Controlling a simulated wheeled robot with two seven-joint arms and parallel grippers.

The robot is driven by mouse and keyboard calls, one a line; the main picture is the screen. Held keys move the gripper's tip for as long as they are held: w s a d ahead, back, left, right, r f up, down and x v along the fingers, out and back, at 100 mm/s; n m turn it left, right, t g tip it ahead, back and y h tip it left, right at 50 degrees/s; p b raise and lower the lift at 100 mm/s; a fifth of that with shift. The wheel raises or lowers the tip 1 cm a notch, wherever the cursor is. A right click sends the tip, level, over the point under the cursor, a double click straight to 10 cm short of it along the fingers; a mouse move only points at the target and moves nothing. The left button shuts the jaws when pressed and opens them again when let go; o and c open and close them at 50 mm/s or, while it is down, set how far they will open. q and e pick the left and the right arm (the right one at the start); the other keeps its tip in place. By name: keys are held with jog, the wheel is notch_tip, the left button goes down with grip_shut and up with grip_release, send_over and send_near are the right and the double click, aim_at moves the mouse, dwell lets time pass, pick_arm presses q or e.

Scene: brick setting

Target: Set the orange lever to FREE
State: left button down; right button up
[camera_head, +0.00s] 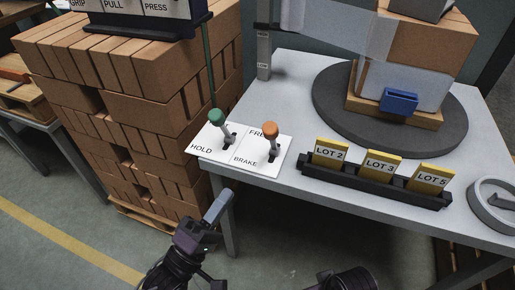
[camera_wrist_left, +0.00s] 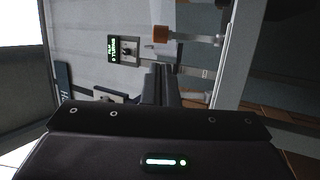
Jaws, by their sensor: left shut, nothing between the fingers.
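The orange lever (camera_head: 270,132) stands on a white plate (camera_head: 246,158) at the table's near left corner. FREE is printed at the plate's far end, partly covered by the orange knob, and BRAKE at its near end. I cannot tell surely which end the lever is set to. A green-knobbed lever (camera_head: 217,117) stands to its left, by HOLD. My left gripper (camera_head: 219,203) is shut and empty, in front of the table edge and apart from both levers. My right gripper's fingers do not show.
A black rack (camera_head: 375,184) with yellow LOT cards stands right of the levers. Behind it a dark turntable (camera_head: 330,110) carries a wrapped brick stack. Stacked bricks (camera_head: 150,125) stand left of the table (camera_head: 300,72). A small display (camera_wrist_left: 122,50) shows in the left wrist view.

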aim_at(266, 137)
pick_arm(q)
jog(key=x, duration=1.2)
jog(key=shift+b, duration=0.35)
jog(key=shift+w+d, duration=0.25)
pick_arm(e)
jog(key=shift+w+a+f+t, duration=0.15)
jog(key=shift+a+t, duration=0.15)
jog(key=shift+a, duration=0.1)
pick_arm(q)
jog(key=shift+r, duration=0.15)
